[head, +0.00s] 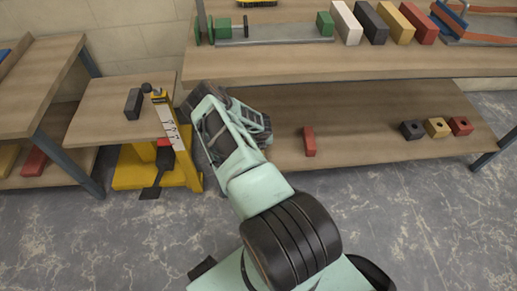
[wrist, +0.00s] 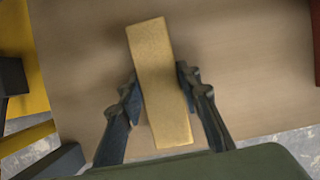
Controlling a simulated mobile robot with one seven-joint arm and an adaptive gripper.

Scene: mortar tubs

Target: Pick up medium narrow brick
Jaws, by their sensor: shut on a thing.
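A narrow yellow brick (wrist: 162,95) stands out in the wrist view, long side running from top to bottom and slightly tilted. My gripper (wrist: 158,84) is shut on it, one dark finger against each long side. Wooden board shows behind the brick; I cannot tell whether the brick touches it or is just above. In the head view my arm reaches to the left end of the lower wooden shelf (head: 350,130), and the arm hides the held brick and the fingertips.
A red brick (head: 309,141) stands on the lower shelf, with holed blocks (head: 437,128) farther right. White, black, yellow and red bricks (head: 398,23) stand on the upper bench. A yellow pallet truck (head: 172,140) and a side table with a black brick (head: 133,103) are at left.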

